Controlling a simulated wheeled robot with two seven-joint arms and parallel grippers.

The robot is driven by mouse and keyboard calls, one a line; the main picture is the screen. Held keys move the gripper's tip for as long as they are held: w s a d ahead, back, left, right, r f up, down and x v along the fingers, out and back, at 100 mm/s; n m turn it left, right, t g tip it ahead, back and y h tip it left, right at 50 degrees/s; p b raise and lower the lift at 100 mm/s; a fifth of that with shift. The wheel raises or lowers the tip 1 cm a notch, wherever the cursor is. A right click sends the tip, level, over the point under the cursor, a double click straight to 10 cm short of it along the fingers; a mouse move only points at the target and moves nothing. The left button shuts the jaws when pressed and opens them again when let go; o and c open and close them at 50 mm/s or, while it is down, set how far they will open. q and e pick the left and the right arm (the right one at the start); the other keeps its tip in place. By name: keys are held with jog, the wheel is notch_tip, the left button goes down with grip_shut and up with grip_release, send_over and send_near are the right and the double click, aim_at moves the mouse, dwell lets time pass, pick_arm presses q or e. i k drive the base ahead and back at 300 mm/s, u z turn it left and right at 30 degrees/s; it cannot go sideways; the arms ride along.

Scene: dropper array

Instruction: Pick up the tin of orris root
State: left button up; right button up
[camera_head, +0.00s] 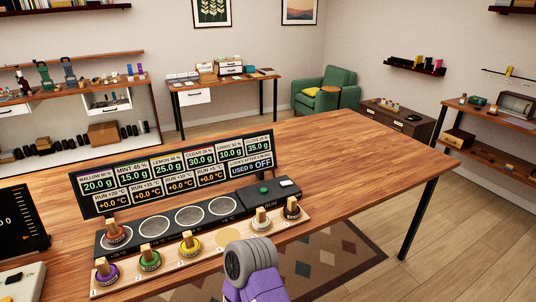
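A row of small tins with wooden tops stands on a wooden rack (205,257). A purple and grey link of one of my arms (250,268) rises from the bottom edge just in front of the rack. No gripper fingers show on either side.
Purple (106,276), green (150,263) and yellow (190,250) tins fill the rack's left side. A red tin (115,237) sits on the leftmost pad of the dark scale strip behind it; the other pads are empty. A display (175,172) stands behind. The table's right side is clear.

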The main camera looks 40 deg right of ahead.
aim_at(260, 222)
jog(key=z, duration=1.25)
